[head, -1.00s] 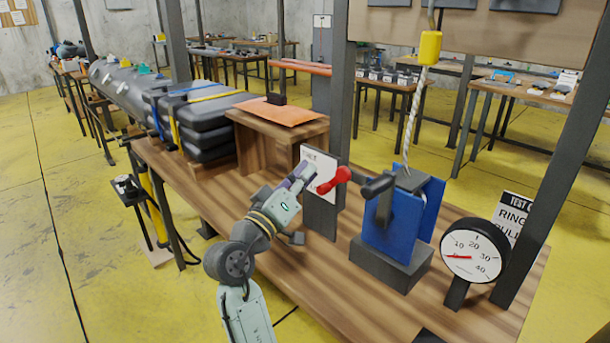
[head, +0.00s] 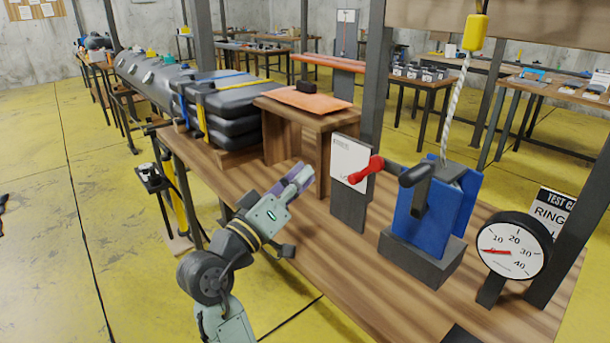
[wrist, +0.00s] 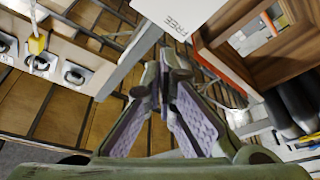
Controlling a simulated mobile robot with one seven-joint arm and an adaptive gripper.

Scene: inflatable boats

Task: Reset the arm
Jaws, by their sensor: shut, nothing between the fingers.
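My gripper (head: 302,177) is at the end of my pale green arm, raised above the near left part of the wooden workbench (head: 300,237). Its purple-padded fingers (wrist: 163,85) meet at the tips in the wrist view, with nothing between them. In the head view it is left of the white sign plate (head: 350,163) and apart from it. The red-knobbed lever (head: 366,169) on the blue clamp (head: 430,215) is to the right of my gripper and not touched.
A wooden box stand (head: 297,130) with an orange sheet stands behind my gripper. Folded grey boats (head: 215,108) are stacked at the back left. A round dial gauge (head: 513,245) stands at the front right. Yellow floor to the left is open.

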